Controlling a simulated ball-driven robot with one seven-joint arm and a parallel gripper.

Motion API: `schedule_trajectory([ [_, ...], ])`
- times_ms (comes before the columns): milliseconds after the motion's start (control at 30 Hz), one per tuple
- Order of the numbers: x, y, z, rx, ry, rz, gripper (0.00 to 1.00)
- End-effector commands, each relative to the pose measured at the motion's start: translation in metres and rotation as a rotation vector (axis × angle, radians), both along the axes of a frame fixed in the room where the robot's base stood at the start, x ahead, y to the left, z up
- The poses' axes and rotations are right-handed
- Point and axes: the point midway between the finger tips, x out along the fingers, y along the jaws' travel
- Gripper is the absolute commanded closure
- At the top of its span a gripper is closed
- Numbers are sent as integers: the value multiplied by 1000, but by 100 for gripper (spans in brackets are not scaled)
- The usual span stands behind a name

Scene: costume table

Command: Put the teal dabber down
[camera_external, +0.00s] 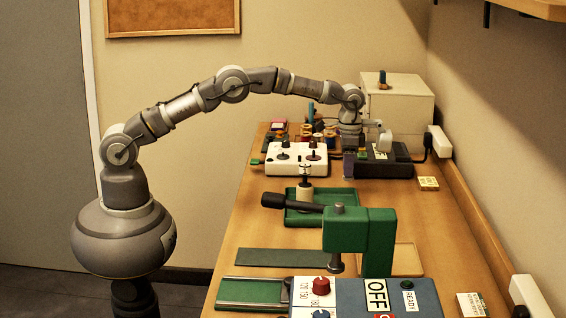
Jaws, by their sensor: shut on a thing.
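My gripper (350,153) points down at the far end of the table, just left of a black device (386,162). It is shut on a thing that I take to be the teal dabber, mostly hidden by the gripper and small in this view. A small purple-grey shape (349,167) shows right under the gripper, and I cannot tell whether it touches it. A slim teal-blue upright piece (311,111) stands among small items behind and to the left.
A white box with black knobs (296,159) stands left of my gripper. A green tray (320,212), a green press (360,236) and a blue control box (345,298) lie nearer. A cream cabinet (402,108) stands behind. A dark green mat (283,258) lies bare.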

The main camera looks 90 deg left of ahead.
Motion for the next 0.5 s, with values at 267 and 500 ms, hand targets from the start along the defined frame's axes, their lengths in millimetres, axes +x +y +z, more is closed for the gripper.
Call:
schedule_trajectory([
  [267,33,6,11,-1,1,-1,100],
  [500,41,7,3,0,-2,-1,100],
])
